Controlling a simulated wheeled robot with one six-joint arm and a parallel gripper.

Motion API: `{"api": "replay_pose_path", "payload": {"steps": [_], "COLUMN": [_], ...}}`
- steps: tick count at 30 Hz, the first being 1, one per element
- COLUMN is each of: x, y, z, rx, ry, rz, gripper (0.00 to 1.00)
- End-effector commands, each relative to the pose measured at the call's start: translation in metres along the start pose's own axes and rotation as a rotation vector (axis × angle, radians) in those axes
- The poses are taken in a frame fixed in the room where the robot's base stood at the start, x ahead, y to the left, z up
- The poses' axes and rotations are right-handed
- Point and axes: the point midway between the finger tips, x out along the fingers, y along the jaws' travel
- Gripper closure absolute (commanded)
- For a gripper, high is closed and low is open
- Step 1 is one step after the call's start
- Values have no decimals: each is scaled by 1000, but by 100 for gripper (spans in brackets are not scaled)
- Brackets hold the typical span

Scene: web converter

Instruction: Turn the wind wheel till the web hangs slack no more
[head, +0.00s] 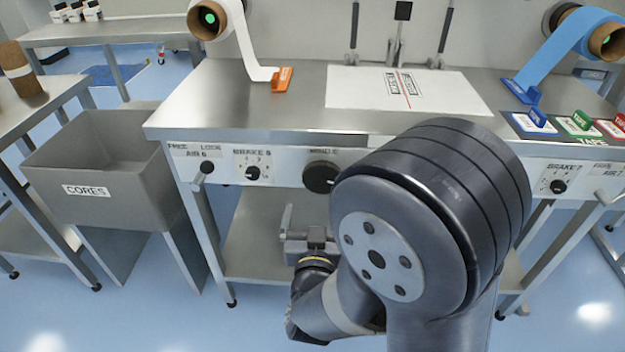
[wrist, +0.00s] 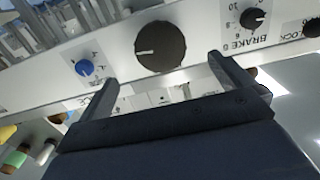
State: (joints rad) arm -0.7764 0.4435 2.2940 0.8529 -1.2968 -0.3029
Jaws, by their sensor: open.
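The wind wheel, a dark round knob (head: 320,176) with a label partly hidden by my arm, sits on the bench's front panel. In the wrist view the wheel (wrist: 161,46) shows a pale mark at its left side. My gripper (head: 303,228) is below the wheel in the head view. In the wrist view my gripper (wrist: 163,70) is open, its fingers apart on either side of the wheel's lower part; I cannot tell whether they touch it. A white web (head: 248,52) curves down from a roll (head: 207,20) to an orange clamp (head: 283,79).
Left of the wheel are a brake knob (head: 253,173) and an air lever (head: 207,167). A blue knob (wrist: 85,68) is near the wheel. A blue web (head: 562,45) runs to a blue clamp (head: 522,92). A grey CORES bin (head: 115,165) stands left.

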Motion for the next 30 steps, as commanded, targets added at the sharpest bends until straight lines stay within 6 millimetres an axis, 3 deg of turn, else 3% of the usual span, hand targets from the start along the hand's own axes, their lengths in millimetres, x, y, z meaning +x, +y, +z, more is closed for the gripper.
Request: {"api": "replay_pose_path", "payload": {"steps": [15,21,30], "x": [85,96,97], "y": [0,0,0], "z": [1,0,0], "rx": [2,1,2], "ry": [0,-1,-1], "rz": [1,-1,-1], "gripper": [0,0,3]}}
